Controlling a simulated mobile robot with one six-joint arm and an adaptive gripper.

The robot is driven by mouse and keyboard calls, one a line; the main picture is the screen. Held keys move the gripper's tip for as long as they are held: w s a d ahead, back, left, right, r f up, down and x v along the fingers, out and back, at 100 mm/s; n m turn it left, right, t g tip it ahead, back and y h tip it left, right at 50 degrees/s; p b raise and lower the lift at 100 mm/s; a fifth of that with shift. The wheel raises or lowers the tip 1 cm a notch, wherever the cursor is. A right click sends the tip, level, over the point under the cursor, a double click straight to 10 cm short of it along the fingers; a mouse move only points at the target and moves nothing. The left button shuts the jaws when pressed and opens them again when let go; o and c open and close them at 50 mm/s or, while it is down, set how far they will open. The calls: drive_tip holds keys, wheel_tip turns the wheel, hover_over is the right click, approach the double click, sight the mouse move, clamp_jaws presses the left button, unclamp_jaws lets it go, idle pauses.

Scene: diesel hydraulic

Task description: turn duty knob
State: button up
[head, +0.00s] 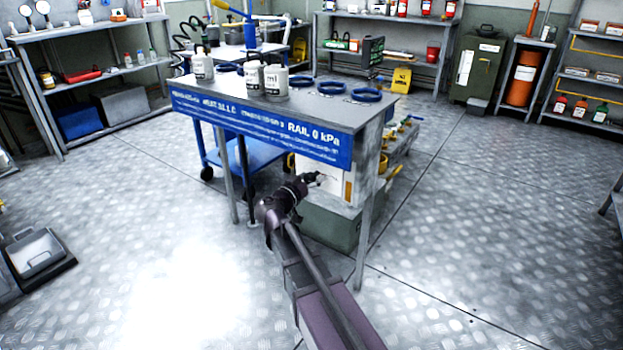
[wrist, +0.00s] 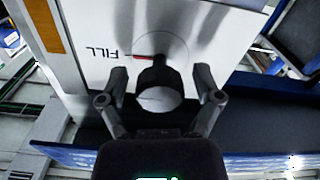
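The duty knob (wrist: 158,88) is black with a grey face and shows in the wrist view on a white panel (wrist: 105,22). A red mark beside it points toward the word FILL, which appears upside down. My gripper (wrist: 160,75) is open, with one finger on each side of the knob and a gap visible on both sides. In the head view my gripper (head: 314,181) is at the white panel under the bench; the knob cannot be made out there.
A grey bench (head: 345,112) with a blue sign reading RAIL 0 kPa stands above the panel, its front leg to the right of my arm. White canisters and blue rings sit on top. A blue cart (head: 240,155) stands behind.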

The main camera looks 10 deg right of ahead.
drive_tip(key=c, duration=0.9)
drive_tip(key=shift+n, duration=0.3)
drive_tip(key=shift+o, duration=0.2)
drive_tip(key=n, duration=0.3)
drive_tip(key=shift+n, duration=0.4)
drive_tip(key=n, duration=0.4)
drive_tip(key=shift+n, duration=0.3)
drive_tip(key=n, duration=0.4)
drive_tip(key=shift+n, duration=0.3)
drive_tip(key=shift+d+r+n, duration=0.1)
drive_tip(key=shift+n, duration=2.1)
